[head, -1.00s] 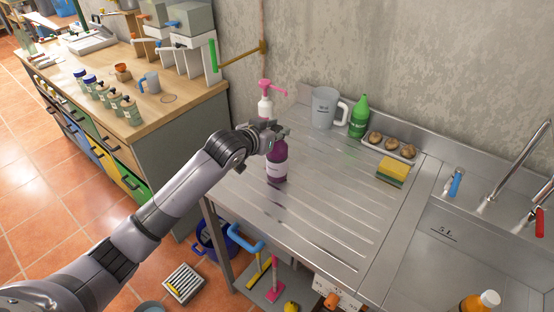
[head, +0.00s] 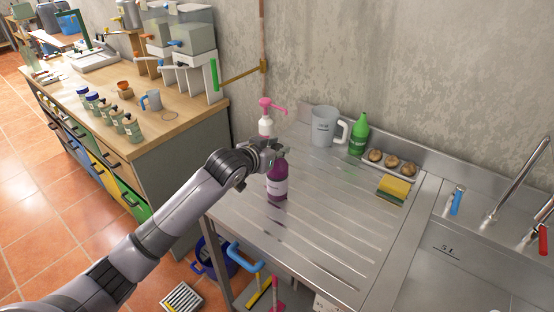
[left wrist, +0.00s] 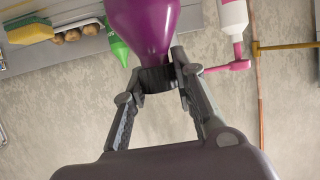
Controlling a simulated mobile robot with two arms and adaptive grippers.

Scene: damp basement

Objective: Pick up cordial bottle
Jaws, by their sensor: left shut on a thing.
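The cordial bottle (head: 278,187) is purple with a pale label. It stands upright on the left part of the steel draining board (head: 310,220); the head view shows no clear gap under it. My left gripper (head: 272,150) is shut on its top. In the left wrist view the picture is upside down: the purple bottle (left wrist: 145,25) narrows to a dark neck or cap between the two fingertips of my left gripper (left wrist: 160,77). The fingers hide part of the neck. My right gripper is not in view.
A white pump bottle with a pink top (head: 265,122) stands just behind. A grey jug (head: 325,128), a green bottle (head: 358,136), a tray of brown round things (head: 392,162) and a sponge (head: 393,189) line the back. The sink and tap (head: 510,185) are at right.

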